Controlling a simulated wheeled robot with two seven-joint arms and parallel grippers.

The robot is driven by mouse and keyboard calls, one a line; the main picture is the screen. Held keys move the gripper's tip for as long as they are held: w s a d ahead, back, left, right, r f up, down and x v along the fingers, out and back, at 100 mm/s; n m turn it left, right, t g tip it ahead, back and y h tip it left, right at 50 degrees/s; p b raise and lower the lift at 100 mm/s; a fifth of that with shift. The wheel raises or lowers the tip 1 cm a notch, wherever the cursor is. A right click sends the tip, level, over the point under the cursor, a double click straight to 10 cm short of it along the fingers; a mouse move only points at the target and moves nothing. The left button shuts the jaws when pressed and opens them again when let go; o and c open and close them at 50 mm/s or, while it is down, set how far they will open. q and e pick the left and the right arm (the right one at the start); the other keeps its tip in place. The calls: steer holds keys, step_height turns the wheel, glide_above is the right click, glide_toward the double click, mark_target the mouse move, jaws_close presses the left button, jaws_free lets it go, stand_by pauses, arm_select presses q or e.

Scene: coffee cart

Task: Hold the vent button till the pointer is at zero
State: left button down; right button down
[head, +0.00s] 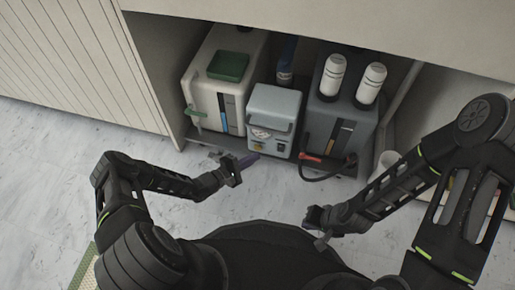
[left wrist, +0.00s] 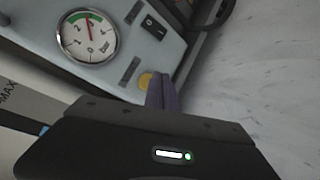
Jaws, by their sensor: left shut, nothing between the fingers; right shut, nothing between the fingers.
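The grey-blue pump box (head: 280,104) stands in the cabinet, with a round gauge (head: 261,134) on its front. In the left wrist view the gauge (left wrist: 88,36) has a red pointer near the 3, well away from zero. A round yellow button (left wrist: 146,79), the only push button I see, sits on the same panel. My left gripper (head: 251,159) is shut and empty. Its purple fingertips (left wrist: 161,78) are right beside the yellow button and overlap its edge in the picture. I cannot tell whether they touch it. My right gripper (head: 316,220) is shut and empty, away from the box.
A black rocker switch (left wrist: 154,26) is on the panel. A white tank (head: 205,85) with a green lid stands left of the box. A dark unit (head: 325,118) with two white canisters stands right, with a red-ended black hose (head: 318,158) before it. The floor (head: 60,170) at left is clear.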

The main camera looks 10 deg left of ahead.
arm_select(q)
steer(key=shift+w, duration=0.15)
steer(key=shift+w, duration=0.3)
steer(key=shift+w+b, duration=0.3)
steer(key=shift+w, duration=0.2)
stand_by(2.2)
steer(key=shift+s+r, duration=0.1)
steer(key=shift+s+p, duration=0.6)
steer(key=shift+s, duration=0.2)
steer(key=shift+s, duration=0.1)
steer(key=shift+s+a+p, duration=0.15)
steer(key=shift+s+p, duration=1.05)
steer(key=shift+s, duration=1.25)
